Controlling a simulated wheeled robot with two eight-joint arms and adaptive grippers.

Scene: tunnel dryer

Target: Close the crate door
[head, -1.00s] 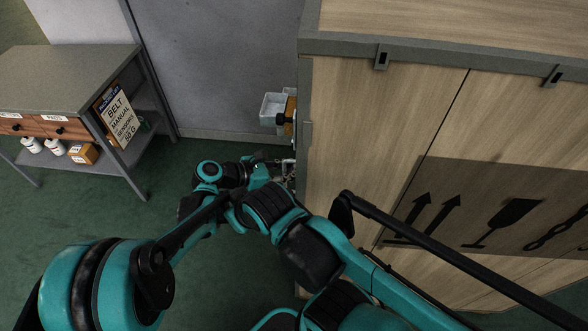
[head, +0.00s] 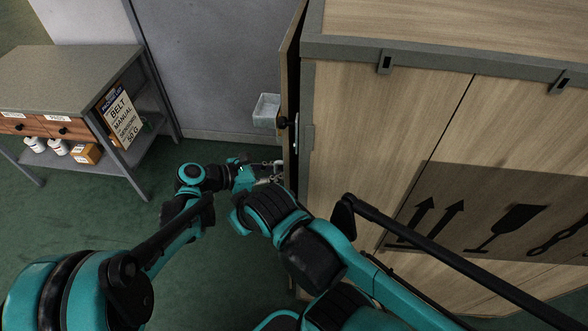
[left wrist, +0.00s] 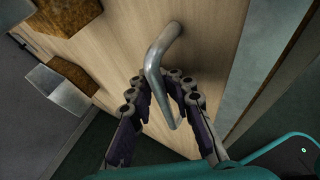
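The wooden crate (head: 392,140) with grey metal edging fills the right of the head view. Its door (head: 292,85) stands ajar at the crate's left edge, seen almost edge-on. In the left wrist view, the door panel (left wrist: 215,65) bears a bent metal handle (left wrist: 160,60). My left gripper (left wrist: 160,88) has its fingers close on both sides of the handle and looks shut on it. In the head view this gripper (head: 264,172) is beside the door's lower part, its contact partly hidden. I cannot make out my right gripper in either view.
A metal tray (head: 266,110) shows left of the door. A grey-topped bench (head: 65,75) with drawers and bottles stands at the left. Green floor (head: 110,220) lies open between.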

